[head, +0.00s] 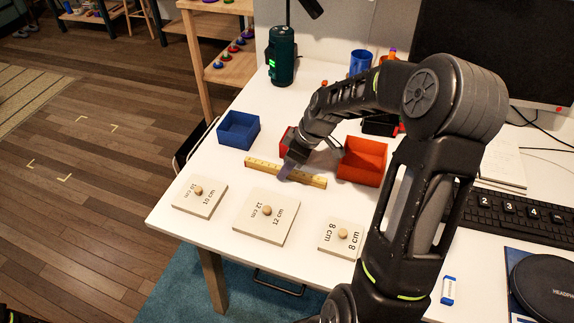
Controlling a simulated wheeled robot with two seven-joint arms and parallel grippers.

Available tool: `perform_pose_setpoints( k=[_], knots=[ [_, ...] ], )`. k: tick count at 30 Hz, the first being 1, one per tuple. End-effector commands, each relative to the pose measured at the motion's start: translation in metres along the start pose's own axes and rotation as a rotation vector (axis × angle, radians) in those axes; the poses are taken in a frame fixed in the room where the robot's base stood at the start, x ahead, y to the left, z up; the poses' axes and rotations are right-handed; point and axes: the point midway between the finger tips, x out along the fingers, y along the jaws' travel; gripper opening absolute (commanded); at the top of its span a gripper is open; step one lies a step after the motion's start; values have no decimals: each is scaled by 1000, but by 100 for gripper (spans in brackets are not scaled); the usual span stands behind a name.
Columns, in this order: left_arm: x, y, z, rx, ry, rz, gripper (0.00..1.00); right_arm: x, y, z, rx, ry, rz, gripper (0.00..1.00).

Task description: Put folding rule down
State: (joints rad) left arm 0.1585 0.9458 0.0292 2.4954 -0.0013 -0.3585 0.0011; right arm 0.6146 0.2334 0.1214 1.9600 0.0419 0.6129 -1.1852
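The folding rule (262,166) is a long yellow strip at the middle of the white table, lying flat on it or just above it; I cannot tell which. My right gripper (286,172) reaches down from the right and is at the middle of the rule. One greyish finger covers part of the rule's near side. The far finger is hidden, so I cannot see whether the gripper is closed on the rule or open around it. My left gripper is not in view.
A blue box (238,130), an orange box (362,161) and a partly hidden red box (287,138) stand behind the rule. Knobbed boards marked 10 cm (212,203), 12 cm (277,228) and 8 cm (341,249) lie in front. A keyboard (520,222) is at right.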

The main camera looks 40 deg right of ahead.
Motion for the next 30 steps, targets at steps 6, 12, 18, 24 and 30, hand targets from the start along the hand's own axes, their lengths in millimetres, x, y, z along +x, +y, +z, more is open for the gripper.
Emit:
perform_pose_setpoints(
  k=[6,12,18,24,30],
  knots=[
    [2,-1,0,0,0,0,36,-34,2,0,0,2,7,37],
    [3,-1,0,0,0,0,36,-77,1,0,0,1,6,37],
    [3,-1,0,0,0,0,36,-108,1,0,0,1,3,37],
    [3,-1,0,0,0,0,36,-117,0,0,1,0,1,37],
    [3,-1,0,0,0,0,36,-117,0,0,1,0,1,37]
  ],
)
